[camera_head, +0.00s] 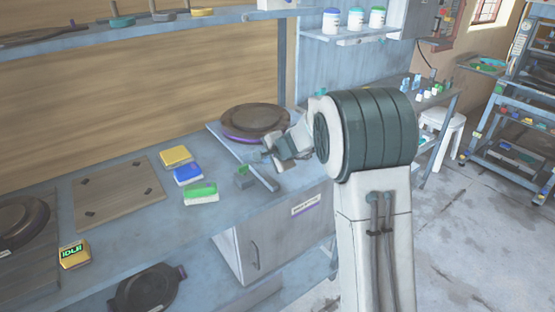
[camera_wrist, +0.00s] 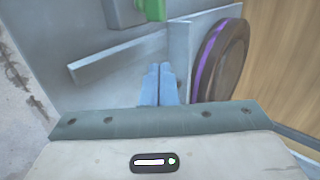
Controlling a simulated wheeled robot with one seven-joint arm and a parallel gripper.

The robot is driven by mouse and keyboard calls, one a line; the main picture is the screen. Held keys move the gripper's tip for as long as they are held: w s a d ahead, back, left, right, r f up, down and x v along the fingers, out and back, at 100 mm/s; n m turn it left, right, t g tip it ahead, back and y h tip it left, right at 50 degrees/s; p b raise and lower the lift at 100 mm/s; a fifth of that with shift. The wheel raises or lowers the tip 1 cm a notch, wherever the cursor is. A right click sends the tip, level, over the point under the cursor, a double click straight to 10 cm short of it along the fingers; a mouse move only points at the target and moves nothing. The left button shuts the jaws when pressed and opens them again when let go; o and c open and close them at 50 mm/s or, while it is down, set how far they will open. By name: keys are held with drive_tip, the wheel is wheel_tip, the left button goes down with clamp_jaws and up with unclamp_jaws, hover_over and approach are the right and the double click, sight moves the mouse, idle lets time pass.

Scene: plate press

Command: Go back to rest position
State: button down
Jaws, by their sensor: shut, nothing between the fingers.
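My gripper (camera_head: 265,156) is at the end of my raised arm, over the front part of the workbench (camera_head: 150,240), just in front of a round dark plate with a purple band (camera_head: 252,121). In the wrist view the two fingers of my gripper (camera_wrist: 161,70) are together with nothing between them. The round plate also shows in the wrist view (camera_wrist: 222,62), to the right of the fingers.
Yellow (camera_head: 176,156), blue (camera_head: 188,174) and green (camera_head: 200,193) boxes stand on the bench to the left. A timer (camera_head: 74,254) and a board (camera_head: 118,193) are further left. A shelf (camera_head: 150,29) runs above. Free floor (camera_head: 465,235) is at the right.

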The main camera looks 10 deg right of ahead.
drive_tip(key=s+d+r+n+g+p, duration=0.1)
drive_tip(key=s+d+r+n, duration=0.2)
drive_tip(key=s, duration=0.7)
drive_tip(key=s+r+n+g, duration=0.25)
drive_tip(key=s+r, duration=0.35)
drive_tip(key=s, duration=0.5)
drive_tip(key=s+d+f+n+g+h, duration=0.1)
drive_tip(key=s+d+n+h, duration=0.1)
drive_tip(key=s, duration=0.7)
drive_tip(key=s+d+f+n+g+h+p, duration=0.1)
drive_tip(key=s+d+n, duration=0.3)
drive_tip(key=s, duration=0.5)
drive_tip(key=shift+d+h, duration=0.45)
drive_tip(key=shift+h, duration=0.35)
